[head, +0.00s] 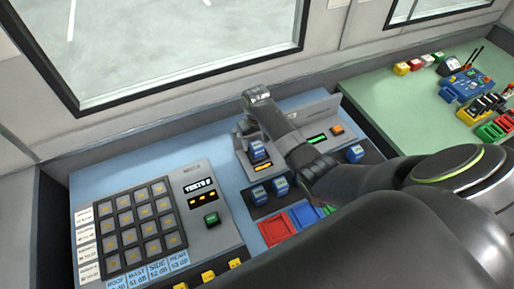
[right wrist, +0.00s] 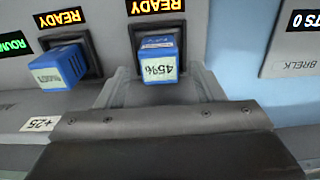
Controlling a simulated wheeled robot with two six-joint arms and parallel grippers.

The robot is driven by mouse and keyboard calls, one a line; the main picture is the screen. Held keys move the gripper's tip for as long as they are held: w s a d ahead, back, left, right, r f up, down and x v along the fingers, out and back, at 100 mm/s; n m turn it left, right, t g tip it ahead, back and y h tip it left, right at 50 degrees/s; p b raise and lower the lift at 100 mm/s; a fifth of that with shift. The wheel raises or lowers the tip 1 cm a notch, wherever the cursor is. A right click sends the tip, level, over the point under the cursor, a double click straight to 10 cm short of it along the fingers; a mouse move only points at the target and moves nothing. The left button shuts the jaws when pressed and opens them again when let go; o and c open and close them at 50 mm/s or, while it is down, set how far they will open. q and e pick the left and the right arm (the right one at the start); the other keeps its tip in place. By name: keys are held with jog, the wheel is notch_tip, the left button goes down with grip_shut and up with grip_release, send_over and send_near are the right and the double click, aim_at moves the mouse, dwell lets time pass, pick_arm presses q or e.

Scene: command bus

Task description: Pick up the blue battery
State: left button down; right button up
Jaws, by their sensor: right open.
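In the head view a blue battery (head: 258,150) sits in the upper panel, right by my right gripper (head: 246,134). A second blue battery (right wrist: 62,68) is in a slot to the left. My left gripper is not in view.
A keypad console (head: 205,232) stands at the left. A red tray (head: 276,230) and a blue tray (head: 305,217) lie below the batteries. My right arm hides part of the panel. A green table (head: 400,110) with several small objects is at the right.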

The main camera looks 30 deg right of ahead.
jog(key=shift+f, duration=1.05)
jog(key=c, duration=1.2)
jog(key=shift+o, duration=0.2)
jog(key=shift+r, duration=0.1)
